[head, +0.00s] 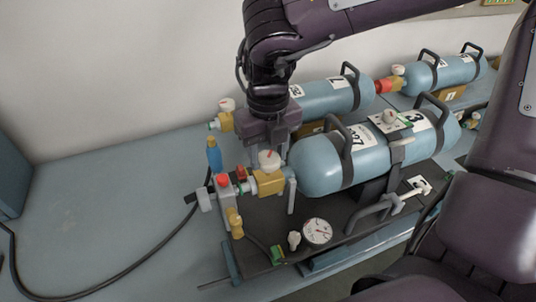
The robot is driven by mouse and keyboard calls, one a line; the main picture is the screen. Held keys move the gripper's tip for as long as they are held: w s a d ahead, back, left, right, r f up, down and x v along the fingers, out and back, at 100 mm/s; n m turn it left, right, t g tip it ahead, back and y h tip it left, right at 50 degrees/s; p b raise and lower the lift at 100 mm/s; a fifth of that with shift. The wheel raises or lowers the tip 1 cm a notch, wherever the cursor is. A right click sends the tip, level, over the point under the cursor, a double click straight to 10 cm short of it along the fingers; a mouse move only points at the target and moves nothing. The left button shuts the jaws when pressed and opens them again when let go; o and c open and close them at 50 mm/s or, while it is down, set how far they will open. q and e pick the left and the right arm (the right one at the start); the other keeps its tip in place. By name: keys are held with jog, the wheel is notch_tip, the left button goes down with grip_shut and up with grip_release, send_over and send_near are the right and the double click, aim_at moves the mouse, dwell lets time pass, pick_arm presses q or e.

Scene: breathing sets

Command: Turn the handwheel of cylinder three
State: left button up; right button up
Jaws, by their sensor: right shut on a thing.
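Cylinder three (320,165) is the pale blue cylinder lying nearest, with a "3" label near its right end. Its brass valve block (268,183) is at its left end. The white handwheel (269,160), with a red mark on top, sits upright on that block. My right gripper (268,150) comes down from above, its fingers at the handwheel. It is shut on the handwheel, though its exact finger contact is partly hidden. My left gripper is not in view.
Another blue cylinder (325,98) lies behind, and one more (440,75) at the back right. A round gauge (317,232), a red knob (223,180) and a blue fitting (214,155) are close by. A black hose (130,270) crosses the otherwise clear left table (100,210).

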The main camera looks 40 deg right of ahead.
jog(key=n, duration=0.3)
jog(key=shift+n+b, duration=0.3)
jog(key=shift+n, duration=0.1)
jog(key=n, duration=0.2)
jog(key=shift+n, duration=0.3)
jog(key=n, duration=0.6)
jog(key=n+p, duration=0.1)
jog(key=n, duration=0.5)
jog(key=shift+r+n, duration=0.1)
jog(key=shift+n, duration=0.3)
jog(key=n, duration=0.6)
jog(key=shift+n+p, duration=0.3)
jog(key=shift+n, duration=0.1)
jog(key=o, duration=1)
